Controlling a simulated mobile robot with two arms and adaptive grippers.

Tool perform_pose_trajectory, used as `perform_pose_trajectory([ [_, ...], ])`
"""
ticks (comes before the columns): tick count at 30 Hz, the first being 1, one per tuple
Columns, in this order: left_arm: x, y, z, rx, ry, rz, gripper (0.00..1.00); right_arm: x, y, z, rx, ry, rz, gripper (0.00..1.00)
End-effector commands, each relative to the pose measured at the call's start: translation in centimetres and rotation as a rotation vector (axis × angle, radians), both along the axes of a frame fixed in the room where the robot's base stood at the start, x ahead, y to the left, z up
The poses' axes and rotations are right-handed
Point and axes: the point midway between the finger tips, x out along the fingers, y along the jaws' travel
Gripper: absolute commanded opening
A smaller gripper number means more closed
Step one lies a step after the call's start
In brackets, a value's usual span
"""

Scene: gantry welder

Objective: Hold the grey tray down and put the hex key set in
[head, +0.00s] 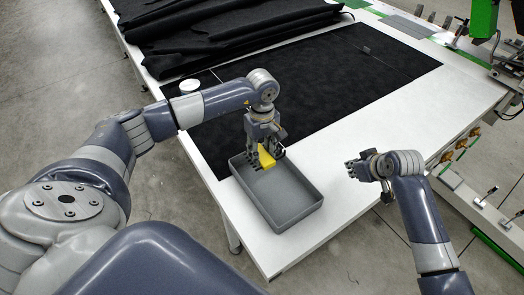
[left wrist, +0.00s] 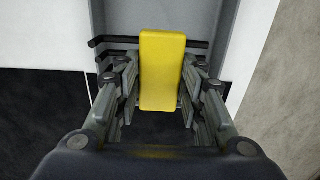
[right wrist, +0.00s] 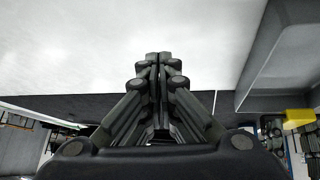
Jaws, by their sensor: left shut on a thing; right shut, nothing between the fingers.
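The grey tray (head: 285,197) lies on the white table near its front left edge; part of it also shows in the left wrist view (left wrist: 185,18) and in the right wrist view (right wrist: 295,55). A yellow block with dark keys, the hex key set (head: 265,158), is between the fingers of my left gripper (head: 262,155). The gripper is shut on it, over the far left end of the tray. The set fills the middle of the left wrist view (left wrist: 162,70). I cannot tell whether it touches the tray floor. My right gripper (head: 352,170) is shut and empty, right of the tray and apart from it.
A black mat (head: 330,85) covers much of the white table (head: 330,240), with folded black cloth (head: 230,30) at the back. A small white round object (head: 189,87) stands behind my left arm. Welding clamps (head: 470,140) line the right edge.

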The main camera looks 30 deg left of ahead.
Motion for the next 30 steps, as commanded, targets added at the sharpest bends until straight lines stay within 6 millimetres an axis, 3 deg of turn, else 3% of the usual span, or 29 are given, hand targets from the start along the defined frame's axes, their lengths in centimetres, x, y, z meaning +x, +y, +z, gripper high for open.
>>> perform_pose_trajectory([
  [1,0.0,0.0,0.1,0.0,-0.001,0.0,0.04,-1.8,1.9,0.4,-0.018,0.021,0.08,0.0],
  [6,0.0,0.0,0.1,0.0,-0.001,0.0,0.04,-8.4,6.4,1.0,-0.092,0.1,0.36,0.0],
  [13,0.0,0.0,0.1,0.0,-0.001,0.0,0.04,-15.0,9.1,1.8,-0.161,0.164,0.644,0.0],
  [20,0.0,0.0,0.1,0.0,-0.001,0.0,0.04,-17.1,9.6,1.5,-0.182,0.185,0.735,0.0],
  [30,0.0,0.0,0.1,0.0,-0.001,0.0,0.04,-17.1,9.6,-2.5,-0.181,0.187,0.732,0.0],
])
